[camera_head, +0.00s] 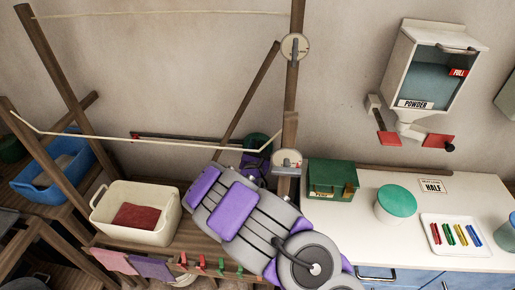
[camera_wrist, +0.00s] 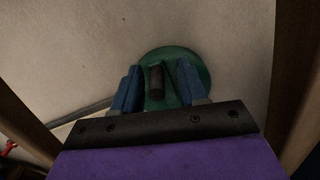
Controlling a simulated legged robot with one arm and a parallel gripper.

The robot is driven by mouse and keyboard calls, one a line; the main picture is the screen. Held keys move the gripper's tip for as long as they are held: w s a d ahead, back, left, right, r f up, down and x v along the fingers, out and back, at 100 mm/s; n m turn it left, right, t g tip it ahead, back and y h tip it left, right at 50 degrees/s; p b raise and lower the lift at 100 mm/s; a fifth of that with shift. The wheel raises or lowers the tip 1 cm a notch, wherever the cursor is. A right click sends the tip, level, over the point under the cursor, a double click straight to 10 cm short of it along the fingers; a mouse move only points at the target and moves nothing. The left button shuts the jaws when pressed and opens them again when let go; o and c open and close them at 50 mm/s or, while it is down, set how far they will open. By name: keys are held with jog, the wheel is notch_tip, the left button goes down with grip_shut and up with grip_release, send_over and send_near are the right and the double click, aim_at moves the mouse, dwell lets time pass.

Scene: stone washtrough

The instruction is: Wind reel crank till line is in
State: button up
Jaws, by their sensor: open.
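The green reel (camera_head: 257,143) is against the wall, just left of the wooden post, partly hidden behind my arm. In the wrist view the green reel (camera_wrist: 205,66) shows as a disc with a dark cylindrical crank knob (camera_wrist: 155,82) on it. My gripper (camera_wrist: 155,84) is open, its two blue fingers on either side of the knob in the picture; whether they touch it I cannot tell. In the head view my grey and purple arm reaches up to the reel. The line (camera_head: 90,138) is strung slack across the wooden frame at left.
A wooden post (camera_head: 290,100) with pale discs stands close right of the reel. A cream tub (camera_head: 137,212) with red cloth and a blue tub (camera_head: 55,165) are at left. A green box (camera_head: 332,179) and white counter (camera_head: 380,240) are at right, below a powder dispenser (camera_head: 430,70).

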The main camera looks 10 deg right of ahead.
jog(key=shift+a, duration=0.45)
jog(key=shift+c, duration=0.6)
jog(key=shift+d, duration=0.4)
jog(key=c, duration=0.5)
grip_shut()
jog(key=shift+s+d+m+p, duration=0.15)
jog(key=shift+m+p, duration=0.1)
jog(key=shift+m, duration=0.25)
jog(key=shift+d+m+p, duration=0.15)
jog(key=shift+m+p, duration=0.05)
jog(key=shift+m, duration=0.3)
jog(key=shift+s+d+f+m+p, duration=0.15)
jog(key=shift+d+f+m+p, duration=0.25)
jog(key=shift+m, duration=0.85)
jog(key=shift+s+d+f+m+p, duration=0.1)
jog(key=shift+d+f+m+p, duration=0.25)
jog(key=shift+m, duration=0.85)
jog(key=shift+s+d+f+m+p, duration=0.15)
jog(key=shift+d+m+p, duration=0.3)
jog(key=shift+m, duration=0.8)
